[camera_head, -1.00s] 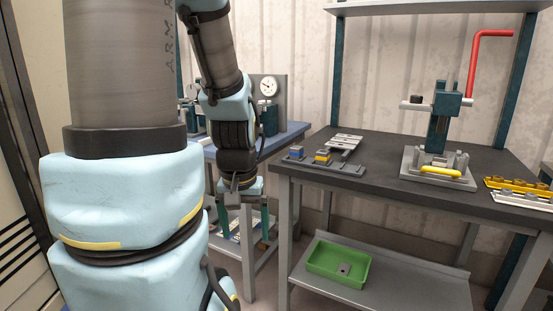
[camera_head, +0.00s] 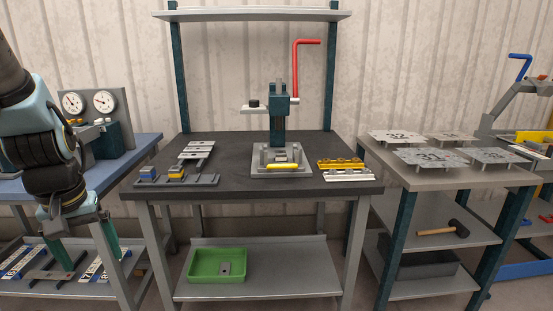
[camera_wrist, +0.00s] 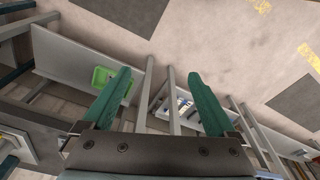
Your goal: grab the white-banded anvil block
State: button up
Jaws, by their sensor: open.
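My gripper (camera_head: 88,257) hangs at the left of the head view, its two green fingers pointing down, apart and empty. In the wrist view the gripper (camera_wrist: 160,76) is open with nothing between its fingertips. A blue-marked block (camera_head: 148,173) and a yellow-marked block (camera_head: 176,172) sit on a grey rack at the left of the dark bench. A small grey block (camera_head: 225,268) lies in a green bin (camera_head: 203,279) on the bench's lower shelf. I cannot make out a white band on any block. My gripper is well left of the rack and bin.
The dark bench (camera_head: 235,160) carries a press with a red handle (camera_head: 297,75) and yellow and white strips at right. A blue bench with gauges (camera_head: 75,103) is at left. A side table (camera_head: 410,178) with numbered plates stands right. The lower shelf is clear right of the bin.

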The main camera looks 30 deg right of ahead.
aim_at(281, 156)
jog(key=i+l+u, duration=0.1)
jog(key=l+u, duration=0.3)
jog(key=l, duration=0.45)
jog(key=l+u, duration=0.35)
jog(key=l, duration=0.45)
jog(key=k+l+u, duration=0.55)
jog(key=k, duration=0.25)
jog(key=k+l+u, duration=0.25)
jog(key=k, duration=0.2)
jog(key=i, duration=0.3)
